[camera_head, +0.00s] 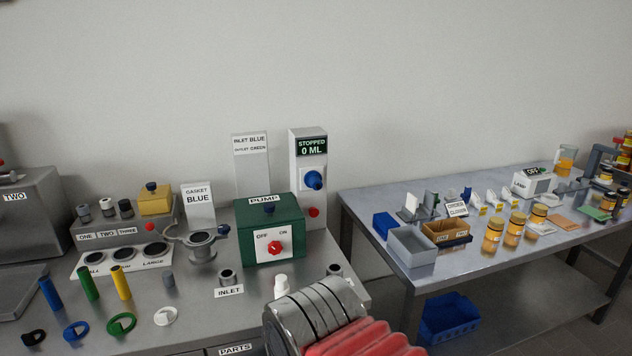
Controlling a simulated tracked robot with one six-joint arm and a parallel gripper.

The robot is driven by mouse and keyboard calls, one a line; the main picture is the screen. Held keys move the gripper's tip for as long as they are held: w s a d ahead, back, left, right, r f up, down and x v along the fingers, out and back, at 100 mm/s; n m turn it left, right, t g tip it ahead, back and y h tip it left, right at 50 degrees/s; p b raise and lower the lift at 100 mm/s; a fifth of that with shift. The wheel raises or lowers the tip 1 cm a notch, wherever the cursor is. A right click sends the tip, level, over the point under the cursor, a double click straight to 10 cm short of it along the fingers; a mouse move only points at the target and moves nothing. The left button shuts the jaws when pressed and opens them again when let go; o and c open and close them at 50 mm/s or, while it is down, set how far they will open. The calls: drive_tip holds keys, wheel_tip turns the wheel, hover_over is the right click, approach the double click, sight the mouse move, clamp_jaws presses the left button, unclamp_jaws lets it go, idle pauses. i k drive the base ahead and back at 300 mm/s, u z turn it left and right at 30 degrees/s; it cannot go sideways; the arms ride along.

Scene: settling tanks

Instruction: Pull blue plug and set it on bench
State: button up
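A blue plug (314,180) sits in a white square plate on the front of a tall white post (308,219). The post's dark display reads "STOPPED 0 ML". The plug sticks out toward me and appears seated in its socket. The grey bench (190,325) below holds many items. A grey ribbed drum and red ribbed part of my own arm rise at the bottom centre, in front of the bench and well below the plug. No gripper fingers show.
A green pump box (270,233) with a red switch stands left of the post. A red button (314,212) is below the plug. A small white bottle (281,287) and a dark ring fitting (334,269) stand near my arm. A second table (370,209) is at right.

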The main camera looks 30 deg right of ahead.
sight(313, 180)
drive_tip(key=z, duration=0.05)
drive_tip(key=i, duration=0.95)
drive_tip(key=u, duration=0.1)
